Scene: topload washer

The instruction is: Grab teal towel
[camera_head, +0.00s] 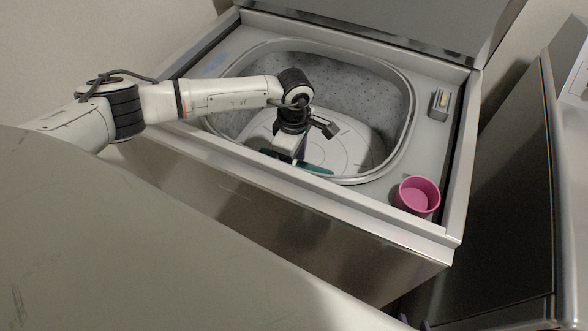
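The teal towel (316,169) lies low in the washer drum (357,146), near its front wall. Only thin teal parts show on both sides of my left gripper (287,158). My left arm comes in from the left over the rim, and its gripper points down into the drum at the towel. Its fingertips are hidden, so I cannot tell whether it is open or shut, or whether it holds the towel. What seem to be tips of my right gripper (414,323) barely show at the bottom edge, outside the washer; their opening is unclear.
A pink cup (417,195) stands on the washer top's front right corner. A small grey box (440,104) sits on the right side of the top. The raised lid (400,25) is behind the drum. A dark cabinet (505,190) stands close on the right.

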